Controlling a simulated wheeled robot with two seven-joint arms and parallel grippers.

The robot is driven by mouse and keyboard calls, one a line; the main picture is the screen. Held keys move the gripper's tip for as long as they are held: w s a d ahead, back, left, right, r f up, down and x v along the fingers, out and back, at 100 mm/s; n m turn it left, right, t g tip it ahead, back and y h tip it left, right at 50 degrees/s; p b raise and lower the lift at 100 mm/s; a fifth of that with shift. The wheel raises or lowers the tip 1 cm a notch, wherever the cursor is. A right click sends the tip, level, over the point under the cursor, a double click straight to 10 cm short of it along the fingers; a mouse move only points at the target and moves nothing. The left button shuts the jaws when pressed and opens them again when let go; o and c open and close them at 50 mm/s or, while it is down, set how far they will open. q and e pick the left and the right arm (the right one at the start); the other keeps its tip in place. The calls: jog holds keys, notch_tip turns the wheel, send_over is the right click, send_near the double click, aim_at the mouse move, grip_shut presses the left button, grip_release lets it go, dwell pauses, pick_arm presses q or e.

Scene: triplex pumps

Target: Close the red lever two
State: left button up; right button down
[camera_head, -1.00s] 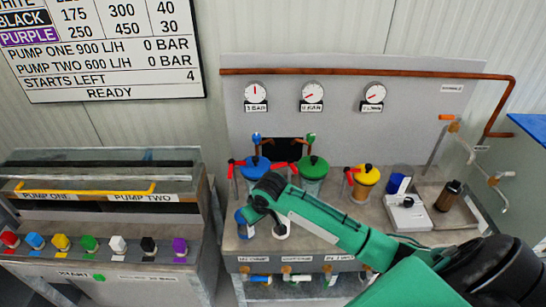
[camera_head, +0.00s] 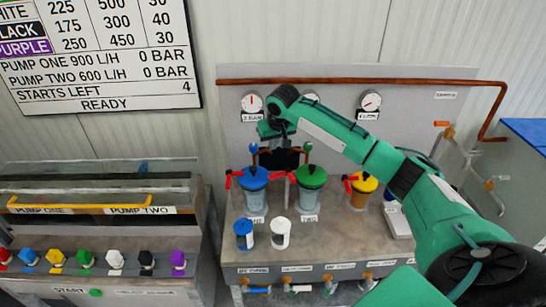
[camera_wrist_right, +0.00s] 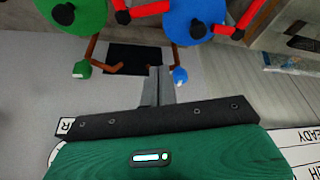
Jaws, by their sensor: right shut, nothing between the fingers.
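Red levers sit on the filter vessels along the bench. One red lever (camera_head: 288,175) lies between the blue lid (camera_head: 254,177) and the green lid (camera_head: 310,176); the green-lidded vessel carries a label TWO (camera_head: 309,218). Another red lever (camera_head: 232,178) is left of the blue lid. In the right wrist view the middle red lever (camera_wrist_right: 148,10) is at the top, between the green lid (camera_wrist_right: 75,12) and blue lid (camera_wrist_right: 195,14). My right gripper (camera_head: 276,135) is shut and empty, above and behind the lids, touching no lever. Its fingers (camera_wrist_right: 156,85) point toward the dark opening. My left gripper is out of view.
Small blue (camera_head: 254,147) and green (camera_head: 308,146) knobs on copper pipes stand behind the lids. A yellow-lidded vessel (camera_head: 364,183) is to the right. A blue cup (camera_head: 243,234) and white cup (camera_head: 280,232) stand in front. My arm covers part of the gauges.

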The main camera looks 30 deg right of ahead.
notch_tip(320, 180, down, 10)
jog(key=p, duration=0.5)
jog(key=shift+s+r, duration=0.2)
jog(key=shift+s, duration=0.2)
jog(key=shift+a, duration=0.1)
